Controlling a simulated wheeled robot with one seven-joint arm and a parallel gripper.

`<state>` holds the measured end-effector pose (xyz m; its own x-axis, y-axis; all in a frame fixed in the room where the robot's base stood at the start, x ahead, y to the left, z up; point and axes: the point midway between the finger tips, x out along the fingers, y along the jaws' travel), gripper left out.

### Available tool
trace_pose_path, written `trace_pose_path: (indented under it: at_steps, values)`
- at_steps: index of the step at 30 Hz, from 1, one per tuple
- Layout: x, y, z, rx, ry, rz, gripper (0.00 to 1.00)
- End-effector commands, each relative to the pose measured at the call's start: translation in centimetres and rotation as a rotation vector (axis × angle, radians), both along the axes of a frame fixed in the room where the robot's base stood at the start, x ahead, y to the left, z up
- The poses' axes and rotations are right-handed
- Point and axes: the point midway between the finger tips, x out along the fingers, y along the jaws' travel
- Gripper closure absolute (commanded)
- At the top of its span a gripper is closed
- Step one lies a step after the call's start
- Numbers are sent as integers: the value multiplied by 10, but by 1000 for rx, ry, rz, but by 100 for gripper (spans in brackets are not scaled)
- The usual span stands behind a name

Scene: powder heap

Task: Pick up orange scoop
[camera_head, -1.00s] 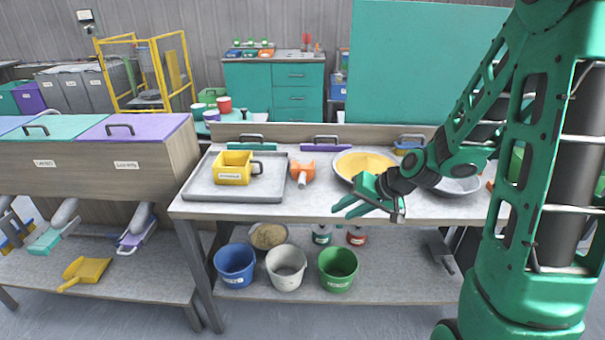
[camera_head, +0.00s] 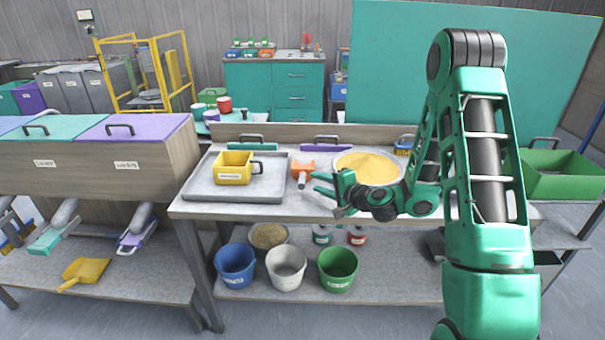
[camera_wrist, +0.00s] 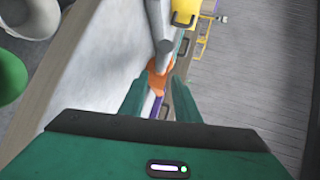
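The orange scoop (camera_head: 303,168) lies on the worktable (camera_head: 300,207), just right of the grey tray, with its grey handle pointing toward the front edge. My gripper (camera_head: 322,184) is open and empty, a little to the right of the scoop and above the table.
The grey tray (camera_head: 200,190) holds a yellow measuring cup (camera_head: 233,169). A pan of yellow powder (camera_head: 366,166) is right of the scoop, close behind my gripper. A low back ledge (camera_head: 285,131) bounds the table. Buckets (camera_head: 286,268) stand on the shelf below.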

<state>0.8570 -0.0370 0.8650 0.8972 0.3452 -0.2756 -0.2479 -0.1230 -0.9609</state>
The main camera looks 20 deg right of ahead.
Motion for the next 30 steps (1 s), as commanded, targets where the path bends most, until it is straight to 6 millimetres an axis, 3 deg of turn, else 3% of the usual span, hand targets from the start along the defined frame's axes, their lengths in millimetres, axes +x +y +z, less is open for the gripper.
trace_pose_path:
  at_steps: [11, 19, 29, 30]
  values:
    - [28, 12, -8, -2, -1, 3, 71]
    - [59, 24, -17, -3, -1, 2, 71]
    - [66, 26, -19, -1, 0, -1, 71]
    - [66, 26, -19, -1, 0, -1, 78]
